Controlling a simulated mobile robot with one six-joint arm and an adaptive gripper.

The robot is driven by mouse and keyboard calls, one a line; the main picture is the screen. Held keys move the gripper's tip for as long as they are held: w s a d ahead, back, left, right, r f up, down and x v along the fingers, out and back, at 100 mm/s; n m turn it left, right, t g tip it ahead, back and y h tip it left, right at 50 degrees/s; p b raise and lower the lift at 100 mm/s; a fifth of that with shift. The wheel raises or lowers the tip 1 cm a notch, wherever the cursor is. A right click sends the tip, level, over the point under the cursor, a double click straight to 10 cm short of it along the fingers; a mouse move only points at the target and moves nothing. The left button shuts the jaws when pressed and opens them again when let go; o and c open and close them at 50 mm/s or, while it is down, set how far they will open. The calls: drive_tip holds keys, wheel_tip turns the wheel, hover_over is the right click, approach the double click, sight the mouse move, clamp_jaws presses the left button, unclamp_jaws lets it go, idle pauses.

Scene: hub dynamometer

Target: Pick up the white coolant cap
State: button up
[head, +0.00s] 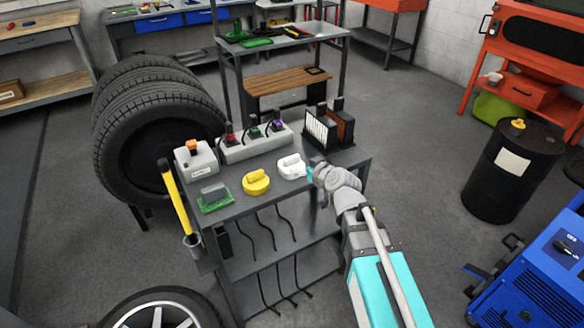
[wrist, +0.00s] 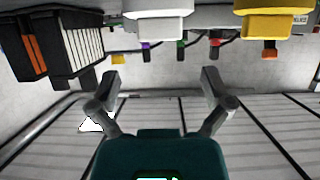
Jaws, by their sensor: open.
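The white coolant cap (head: 291,167) sits on the top of the grey cart (head: 228,200), near its front edge, right of a yellow cap (head: 256,182). My gripper (head: 310,171) is just to the right of the white cap in the head view. In the wrist view, which looks upside down, the white cap (wrist: 157,10) is at the top edge, partly cut off. My gripper (wrist: 161,88) is open there, with nothing between its fingers. The head view does not make clear whether a finger touches the cap.
A black rack (head: 319,130) stands behind my gripper. Tyres (head: 160,125) stand left; a black drum (head: 512,178) stands right.

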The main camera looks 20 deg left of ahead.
sight(292, 161)
drive_tip(key=shift+b+x, duration=0.55)
drive_tip(key=shift+x, duration=1.5)
drive_tip(key=shift+f+b+x, duration=0.2)
drive_tip(key=shift+b+x, duration=0.8)
drive_tip(key=shift+x, duration=1.05)
drive_tip(key=shift+w+a+f, duration=0.2)
drive_tip(key=shift+w+a, duration=0.15)
drive_tip(key=c, duration=0.9)
